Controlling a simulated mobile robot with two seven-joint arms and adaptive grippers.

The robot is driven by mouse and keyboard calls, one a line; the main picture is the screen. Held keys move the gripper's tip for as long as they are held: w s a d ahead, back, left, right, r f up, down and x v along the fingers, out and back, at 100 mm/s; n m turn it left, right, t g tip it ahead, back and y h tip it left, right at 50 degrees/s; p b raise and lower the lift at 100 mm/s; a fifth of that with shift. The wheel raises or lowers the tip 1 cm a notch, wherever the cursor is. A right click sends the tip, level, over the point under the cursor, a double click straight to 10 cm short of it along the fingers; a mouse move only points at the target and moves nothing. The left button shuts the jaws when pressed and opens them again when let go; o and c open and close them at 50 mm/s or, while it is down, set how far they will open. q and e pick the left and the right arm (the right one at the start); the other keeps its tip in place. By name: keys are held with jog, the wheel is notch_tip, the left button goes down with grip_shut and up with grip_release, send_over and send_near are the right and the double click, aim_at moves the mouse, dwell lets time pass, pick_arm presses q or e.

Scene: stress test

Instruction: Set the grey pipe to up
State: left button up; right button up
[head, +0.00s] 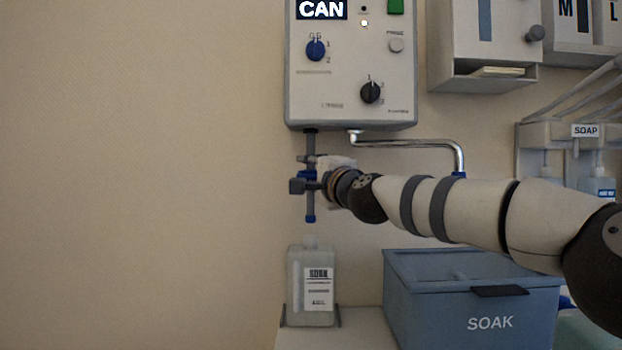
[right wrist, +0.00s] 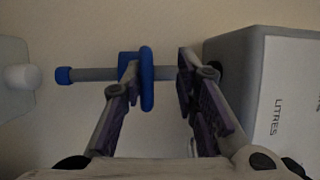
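The grey pipe (head: 311,146) hangs straight down from the underside of the CAN unit (head: 350,70) and ends in a blue tip (head: 310,219). In the right wrist view the grey pipe (right wrist: 95,75) runs across, with its blue cap (right wrist: 64,75) at left and a blue collar with a flat disc (right wrist: 147,80) on it. My right gripper (head: 306,173) is at the collar; in the right wrist view (right wrist: 158,78) its fingers are apart, one on each side of the disc. The left finger overlaps the collar; contact is unclear. A gap shows at the right finger. My left gripper is out of view.
A bottle (head: 299,290) with a white cap stands below the pipe. A chrome spout (head: 420,142) bends out from the unit's underside above my right arm. A blue SOAK bin (head: 430,310) stands below the arm. The wall at left is clear.

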jog(key=shift+a+f, duration=0.1)
jog(key=shift+f, duration=0.15)
jog(key=shift+s, duration=0.15)
jog(key=v, duration=1.1)
jog(key=shift+s+d, duration=0.25)
jog(key=shift+s, duration=0.1)
